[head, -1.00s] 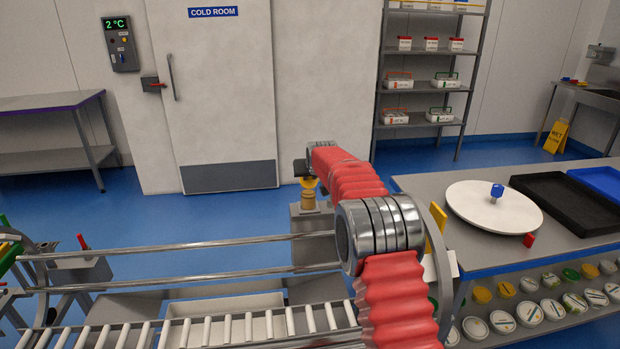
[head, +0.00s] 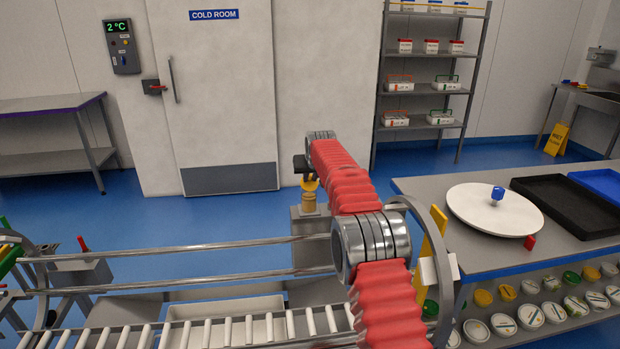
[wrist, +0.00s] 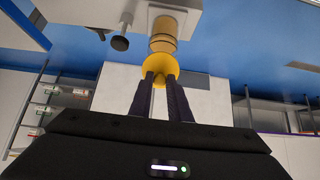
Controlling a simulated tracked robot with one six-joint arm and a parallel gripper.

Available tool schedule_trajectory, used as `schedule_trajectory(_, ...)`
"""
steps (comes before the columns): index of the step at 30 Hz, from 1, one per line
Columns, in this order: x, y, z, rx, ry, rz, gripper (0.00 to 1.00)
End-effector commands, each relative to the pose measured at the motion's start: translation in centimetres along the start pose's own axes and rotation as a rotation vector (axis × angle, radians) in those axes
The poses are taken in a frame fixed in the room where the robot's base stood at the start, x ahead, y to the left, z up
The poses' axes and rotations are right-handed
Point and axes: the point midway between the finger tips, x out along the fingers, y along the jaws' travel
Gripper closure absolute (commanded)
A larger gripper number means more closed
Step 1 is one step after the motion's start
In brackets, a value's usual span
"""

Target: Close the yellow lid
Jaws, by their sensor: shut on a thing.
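The yellow lid (head: 310,185) is at the top of a tan cylindrical container (head: 309,201), which stands on a grey block beyond the rails. In the wrist view the lid (wrist: 160,66) shows as a round yellow disc, set against the end of the tan container (wrist: 163,40). My gripper (wrist: 163,82) has its two dark fingers close together at the lid's edge, shut on a yellow part of it. In the head view my arm and wrist hide much of the grip. I cannot tell exactly how far the lid is tilted.
A roller conveyor (head: 205,333) with metal rails (head: 170,247) lies in front. At right, a bench holds a white round turntable (head: 492,213) and a black tray (head: 565,205). A dark knob (wrist: 120,43) sits beside the container in the wrist view.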

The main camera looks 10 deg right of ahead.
Motion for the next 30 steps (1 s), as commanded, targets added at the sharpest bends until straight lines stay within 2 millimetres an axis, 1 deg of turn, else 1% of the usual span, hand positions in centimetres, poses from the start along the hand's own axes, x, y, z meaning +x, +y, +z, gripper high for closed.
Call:
schedule_trajectory(4,0.0,0.0,-0.1,0.0,0.002,0.0,1.0)
schedule_trajectory(5,0.0,0.0,-0.1,0.0,0.002,0.0,0.81)
schedule_trajectory(12,0.0,0.0,0.0,0.0,0.001,0.0,0.65)
schedule_trajectory(23,-0.2,0.0,-0.1,0.0,0.001,0.0,0.65)
schedule_trajectory(26,-0.7,0.0,-0.1,0.0,0.001,0.0,0.65)
schedule_trajectory(30,-1.8,0.0,-0.1,0.0,0.002,0.0,0.65)
